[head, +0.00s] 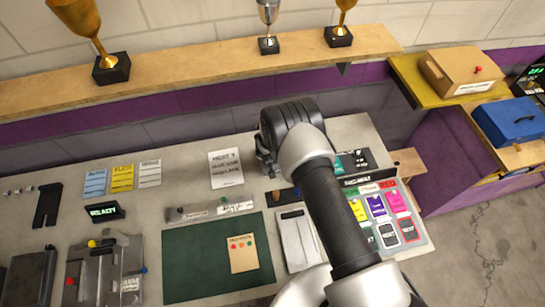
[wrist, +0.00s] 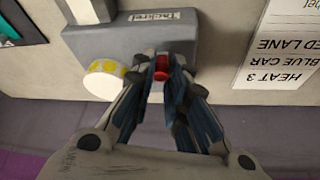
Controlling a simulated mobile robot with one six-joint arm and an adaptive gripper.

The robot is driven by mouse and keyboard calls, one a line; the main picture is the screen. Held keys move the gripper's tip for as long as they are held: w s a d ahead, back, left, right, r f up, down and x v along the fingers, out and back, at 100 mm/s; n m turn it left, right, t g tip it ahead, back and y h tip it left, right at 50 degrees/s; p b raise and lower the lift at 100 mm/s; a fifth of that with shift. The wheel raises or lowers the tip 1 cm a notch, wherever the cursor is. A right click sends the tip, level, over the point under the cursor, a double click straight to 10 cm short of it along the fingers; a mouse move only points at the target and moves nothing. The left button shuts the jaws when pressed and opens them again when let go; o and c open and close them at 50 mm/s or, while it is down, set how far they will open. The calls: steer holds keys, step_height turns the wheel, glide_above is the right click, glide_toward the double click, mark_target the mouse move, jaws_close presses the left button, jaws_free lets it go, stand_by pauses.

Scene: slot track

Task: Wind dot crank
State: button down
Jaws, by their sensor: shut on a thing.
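In the wrist view, a grey box (wrist: 215,35) carries a small white label. A white disc with yellow dots (wrist: 104,80) sits at the box's side facing me. A red knob (wrist: 161,68) is beside the disc, to its right. My gripper (wrist: 162,82) is shut on the red knob, with a fingertip on each side of it. How the knob joins the disc or box is hidden by the fingers. In the head view, my arm and wrist hide the knob and disc, and my fingertips do not show clearly.
A paper heat sheet (head: 226,168) is left of my wrist in the head view. A panel with coloured cards (head: 378,208) stands to the right. A shelf with trophies (head: 200,70) runs behind the bench. A green mat (head: 200,270) lies at the front.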

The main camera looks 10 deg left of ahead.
steer(key=shift+a+r+m+h+b, duration=0.1)
steer(key=shift+a+m+h+b, duration=0.35)
steer(key=shift+m+b, duration=0.55)
steer(key=shift+a+m+h+b, duration=0.45)
steer(key=shift+m+b, duration=0.25)
steer(key=shift+m, duration=0.6)
steer(key=c, duration=1.6)
jaws_free()
steer(key=shift+s, duration=0.15)
steer(key=shift+d, duration=0.1)
steer(key=v, duration=1.2)
